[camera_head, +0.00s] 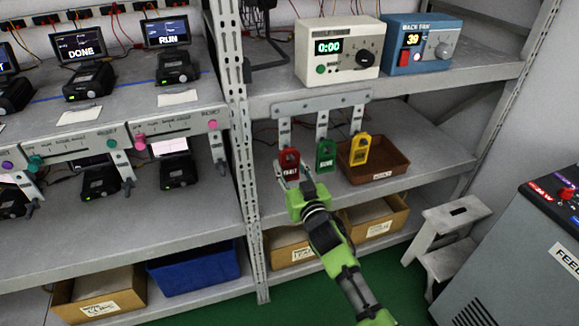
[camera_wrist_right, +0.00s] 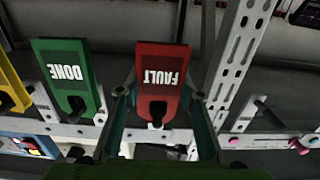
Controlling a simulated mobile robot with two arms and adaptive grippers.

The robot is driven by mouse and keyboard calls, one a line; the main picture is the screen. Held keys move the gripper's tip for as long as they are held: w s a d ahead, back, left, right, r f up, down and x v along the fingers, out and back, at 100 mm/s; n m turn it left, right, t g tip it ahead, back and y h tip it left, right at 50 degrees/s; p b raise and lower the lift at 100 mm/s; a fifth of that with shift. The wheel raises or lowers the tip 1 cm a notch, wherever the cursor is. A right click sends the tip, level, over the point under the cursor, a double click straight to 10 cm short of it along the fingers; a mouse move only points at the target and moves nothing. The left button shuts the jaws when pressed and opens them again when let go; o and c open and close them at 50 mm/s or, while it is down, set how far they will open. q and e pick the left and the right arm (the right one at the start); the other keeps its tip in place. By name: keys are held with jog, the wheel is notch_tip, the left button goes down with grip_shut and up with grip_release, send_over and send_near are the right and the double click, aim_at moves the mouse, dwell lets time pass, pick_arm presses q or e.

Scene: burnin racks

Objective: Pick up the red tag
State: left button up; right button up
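The red tag (camera_head: 289,160), lettered FAULT, hangs from the left peg of a grey hook rail (camera_head: 321,103). In the right wrist view the red tag (camera_wrist_right: 162,72) appears upside down, with a slot around its peg. My right gripper (camera_head: 292,181) is at the tag's lower part in the head view. In the wrist view my right gripper (camera_wrist_right: 163,92) has one finger on each side of the tag, with narrow gaps; it looks open. The tag's lower edge is partly covered by the fingers in the head view. My left gripper is not in view.
A green DONE tag (camera_head: 326,154) and a yellow tag (camera_head: 360,149) hang to the right. A brown tray (camera_head: 391,170) is behind the yellow one. A perforated rack post (camera_head: 239,130) stands close left. A timer box (camera_head: 337,50) sits above.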

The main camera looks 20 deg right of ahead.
dwell(0.3)
jog(key=shift+r, duration=0.6)
jog(key=shift+s, duration=0.3)
jog(key=s+r, duration=0.1)
jog(key=s, duration=1.6)
jog(key=shift+s+d+r, duration=0.2)
jog(key=shift+s+d, duration=0.05)
jog(key=shift+d, duration=0.05)
jog(key=s, duration=0.7)
jog(key=shift+s, duration=0.25)
jog(key=shift+d, duration=0.1)
dwell(0.7)
